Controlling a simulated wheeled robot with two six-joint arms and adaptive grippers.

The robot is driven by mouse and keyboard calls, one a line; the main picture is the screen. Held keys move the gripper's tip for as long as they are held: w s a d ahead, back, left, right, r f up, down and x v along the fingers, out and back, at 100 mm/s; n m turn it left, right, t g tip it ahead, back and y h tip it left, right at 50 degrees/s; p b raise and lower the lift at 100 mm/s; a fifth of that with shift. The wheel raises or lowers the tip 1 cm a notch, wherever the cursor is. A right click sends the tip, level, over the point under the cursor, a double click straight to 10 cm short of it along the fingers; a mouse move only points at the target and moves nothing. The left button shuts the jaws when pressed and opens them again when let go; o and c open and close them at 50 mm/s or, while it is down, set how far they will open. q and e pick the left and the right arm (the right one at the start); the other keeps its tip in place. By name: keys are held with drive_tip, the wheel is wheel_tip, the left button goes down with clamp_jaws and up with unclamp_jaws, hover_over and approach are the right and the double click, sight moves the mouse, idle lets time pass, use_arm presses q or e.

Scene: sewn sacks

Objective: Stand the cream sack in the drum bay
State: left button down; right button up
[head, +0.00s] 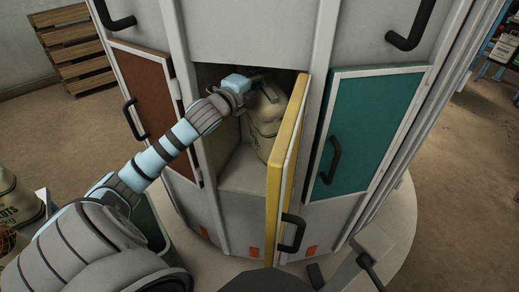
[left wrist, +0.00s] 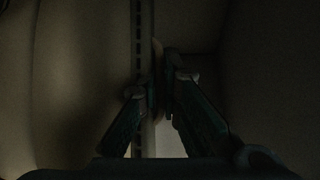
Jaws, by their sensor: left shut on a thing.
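The cream sack (head: 266,112) is inside the open bay of the big grey drum (head: 238,45), looking roughly upright. The yellow door edge hides its right side and lower part, so I cannot see how its base rests. My left gripper (head: 268,88) reaches into the bay from the left at the sack's top. In the dark left wrist view, my left gripper (left wrist: 157,85) is shut on a thin tan edge, which seems part of the sack. A pale, seamed surface fills the left of that view. My right gripper is not in view.
The yellow door (head: 284,165) stands open at the bay's right side. The bay floor (head: 243,172) is bare at the left. A brown door (head: 148,95) and a teal door (head: 365,125) are shut. Another sack (head: 18,203) stands at far left.

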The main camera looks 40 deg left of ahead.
sight(256, 108)
use_arm(q)
drive_tip(key=r+n+y, duration=0.1)
drive_tip(key=y, duration=0.1)
drive_tip(key=shift+s+a+r+n+y+p, duration=0.1)
drive_tip(key=shift+r+n+y+p, duration=0.05)
drive_tip(key=shift+n+y+p, duration=0.25)
drive_tip(key=shift+s+a+f+n+g+y, duration=0.1)
drive_tip(key=shift+f+n+g+y, duration=0.2)
drive_tip(key=shift+n+y, duration=0.1)
wheel_tip(256, 108, down, 9)
drive_tip(key=b, duration=0.3)
drive_tip(key=shift+a+f, duration=0.1)
drive_tip(key=shift+f, duration=0.1)
drive_tip(key=c, duration=2)
unclamp_jaws()
drive_tip(key=shift+s+f, duration=0.1)
drive_tip(key=shift+f, duration=0.05)
drive_tip(key=shift+o, duration=1.1)
drive_tip(key=shift+s, duration=0.1)
